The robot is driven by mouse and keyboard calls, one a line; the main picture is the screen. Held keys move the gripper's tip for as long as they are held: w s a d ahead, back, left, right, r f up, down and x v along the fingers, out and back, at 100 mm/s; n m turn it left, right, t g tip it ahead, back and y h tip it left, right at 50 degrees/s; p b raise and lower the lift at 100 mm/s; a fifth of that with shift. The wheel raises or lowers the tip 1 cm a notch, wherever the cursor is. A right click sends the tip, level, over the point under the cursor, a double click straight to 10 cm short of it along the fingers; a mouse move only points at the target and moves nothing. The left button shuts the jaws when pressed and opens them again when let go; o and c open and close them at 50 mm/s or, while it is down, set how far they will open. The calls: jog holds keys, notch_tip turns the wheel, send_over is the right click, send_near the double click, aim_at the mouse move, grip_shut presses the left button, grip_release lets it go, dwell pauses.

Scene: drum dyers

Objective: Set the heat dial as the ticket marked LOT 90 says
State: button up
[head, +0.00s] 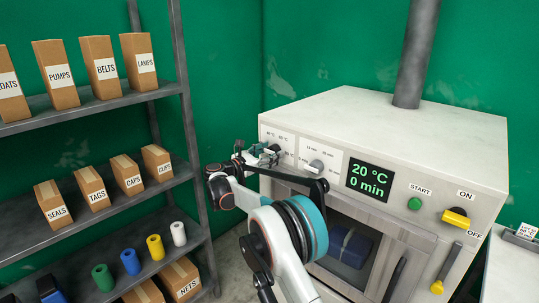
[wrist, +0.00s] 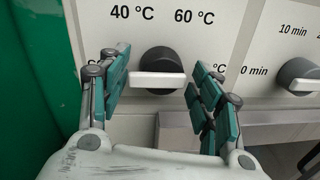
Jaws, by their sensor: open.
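The heat dial (wrist: 160,66) is a dark round knob with a white bar across its front, in the wrist view. The bar lies about level. The labels 40 °C and 60 °C stand above it; lower labels at both sides are partly hidden by the fingers. My gripper (wrist: 158,78) is open, with one teal-padded finger on each side of the dial; contact cannot be told. In the head view my gripper (head: 262,153) is at the oven's left front and largely covers the dial. The oven display (head: 369,177) reads 20 °C, 0 min. No LOT 90 ticket is readable.
The time dial (head: 316,166) is just right of the heat dial. A green START button (head: 414,204) and a yellow ON/OFF lever (head: 456,218) are farther right. A shelf (head: 90,108) with labelled boxes stands left. A small lettered card (head: 527,231) is at the right edge.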

jog(key=shift+w+f, duration=0.1)
jog(key=c, duration=0.9)
